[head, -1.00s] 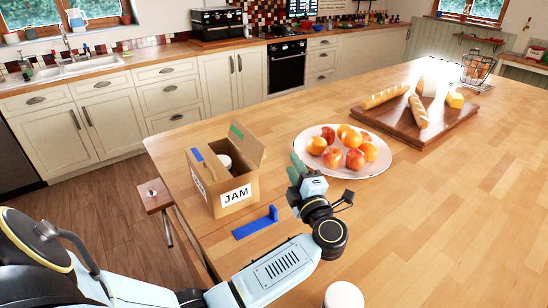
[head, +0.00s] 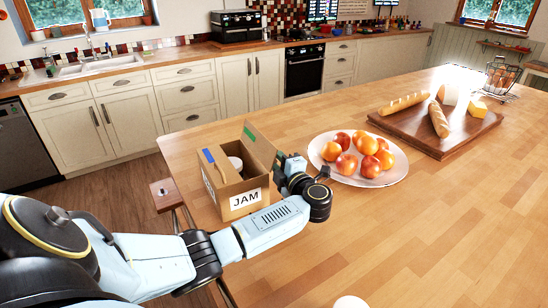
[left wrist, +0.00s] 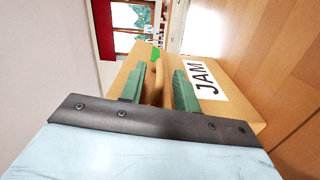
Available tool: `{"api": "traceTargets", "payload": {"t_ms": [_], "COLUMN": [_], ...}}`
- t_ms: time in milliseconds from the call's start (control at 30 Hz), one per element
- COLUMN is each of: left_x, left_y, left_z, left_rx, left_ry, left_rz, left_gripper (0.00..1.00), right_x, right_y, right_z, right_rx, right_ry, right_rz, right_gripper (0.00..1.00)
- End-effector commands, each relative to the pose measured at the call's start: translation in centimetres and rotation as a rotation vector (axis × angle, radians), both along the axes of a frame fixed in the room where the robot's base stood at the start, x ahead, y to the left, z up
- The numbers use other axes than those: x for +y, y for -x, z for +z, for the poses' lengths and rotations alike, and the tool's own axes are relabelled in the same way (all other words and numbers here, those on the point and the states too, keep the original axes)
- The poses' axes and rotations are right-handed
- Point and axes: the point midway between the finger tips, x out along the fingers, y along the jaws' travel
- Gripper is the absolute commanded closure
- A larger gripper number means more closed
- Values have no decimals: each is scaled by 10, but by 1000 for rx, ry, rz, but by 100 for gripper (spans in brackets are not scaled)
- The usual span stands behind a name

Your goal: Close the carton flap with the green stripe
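The open cardboard carton (head: 243,200) with a JAM label stands on the wooden island. Its flap with the green stripe (head: 257,144) stands up at the far side. A flap with a blue stripe (head: 208,165) stands up at the left. A white-topped item shows inside. My left gripper (head: 284,165) is at the carton's right side. In the left wrist view its green fingers (left wrist: 158,90) are apart, with carton board (left wrist: 156,84) showing between them; I cannot tell whether they touch it. The green stripe (left wrist: 155,55) shows just beyond. My right gripper is out of view.
A plate (head: 390,178) of fruit stands right of my gripper, close to it. A board (head: 455,143) with bread and cheese lies farther back. A white round object (head: 350,302) shows at the bottom edge. The island's right and front are clear.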

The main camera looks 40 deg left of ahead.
Motion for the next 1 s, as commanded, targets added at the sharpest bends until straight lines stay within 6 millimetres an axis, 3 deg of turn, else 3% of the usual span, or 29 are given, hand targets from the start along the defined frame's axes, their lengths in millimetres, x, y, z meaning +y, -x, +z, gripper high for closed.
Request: {"api": "traceTargets", "payload": {"t_ms": [167, 467, 700, 1000], "left_x": [13, 15, 15, 15], "left_y": [-5, -6, -5, -5], "left_z": [0, 0, 0, -1], "left_rx": [0, -1, -1, 0], "left_ry": [0, 1, 1, 1], "left_rz": [0, -1, 0, 0], "left_gripper": [68, 68, 99, 100], "right_x": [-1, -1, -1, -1], "right_y": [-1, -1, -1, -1], "right_z": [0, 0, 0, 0], "right_rx": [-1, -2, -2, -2], "right_ry": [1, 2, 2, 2], "right_rz": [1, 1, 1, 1], "right_gripper": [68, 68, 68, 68]}}
